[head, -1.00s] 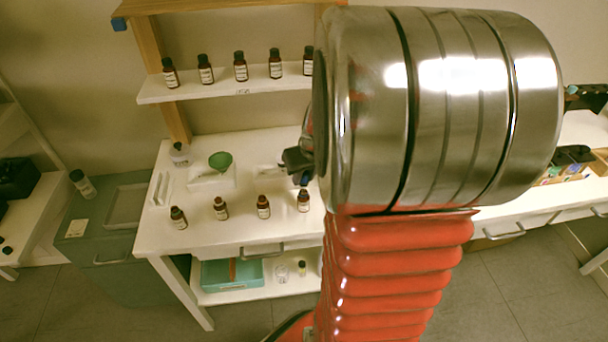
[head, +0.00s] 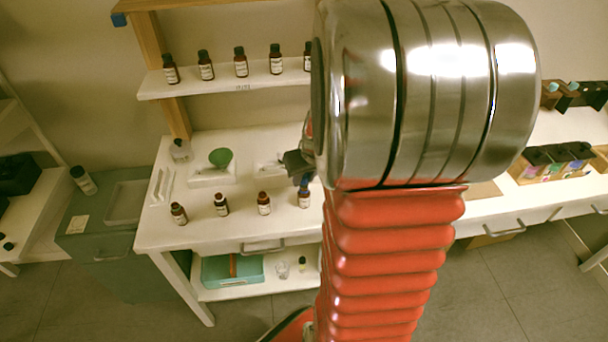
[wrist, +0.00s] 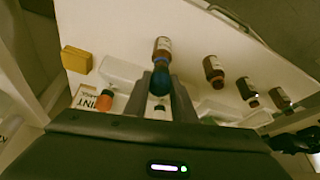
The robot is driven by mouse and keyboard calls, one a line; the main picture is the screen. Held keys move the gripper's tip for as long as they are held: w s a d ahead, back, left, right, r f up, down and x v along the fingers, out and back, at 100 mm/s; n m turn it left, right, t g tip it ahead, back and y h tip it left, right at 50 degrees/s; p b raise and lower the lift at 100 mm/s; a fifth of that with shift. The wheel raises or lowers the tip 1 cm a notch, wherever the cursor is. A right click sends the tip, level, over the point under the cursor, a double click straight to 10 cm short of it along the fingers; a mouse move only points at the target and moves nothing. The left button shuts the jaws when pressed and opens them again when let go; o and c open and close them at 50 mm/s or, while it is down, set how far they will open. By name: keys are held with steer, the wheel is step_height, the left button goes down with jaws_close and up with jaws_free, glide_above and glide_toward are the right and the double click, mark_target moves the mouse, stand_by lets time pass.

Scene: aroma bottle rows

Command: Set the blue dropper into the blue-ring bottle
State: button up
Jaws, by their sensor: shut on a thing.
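My gripper (wrist: 162,92) is shut on the blue dropper (wrist: 160,80), which shows dark blue between the fingers. In the head view my gripper (head: 300,166) is mostly hidden by my arm, just above the rightmost brown bottle (head: 304,199) of the front row. In the wrist view this bottle (wrist: 162,46) stands directly beyond the dropper, in line with it. The dropper overlaps the bottle's neck, so I cannot tell whether its tip is inside or only above it.
Other brown bottles (head: 263,204) stand in a row to the left on the white table (head: 160,237). A green bowl (head: 220,157) is behind them. More bottles (head: 240,62) stand on the shelf above. The wrist view shows an orange-topped item (wrist: 104,101) and a yellow block (wrist: 76,60).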

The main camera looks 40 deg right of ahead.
steer(key=shift+f, duration=0.4)
steer(key=o, duration=0.7)
steer(key=shift+r, duration=3.55)
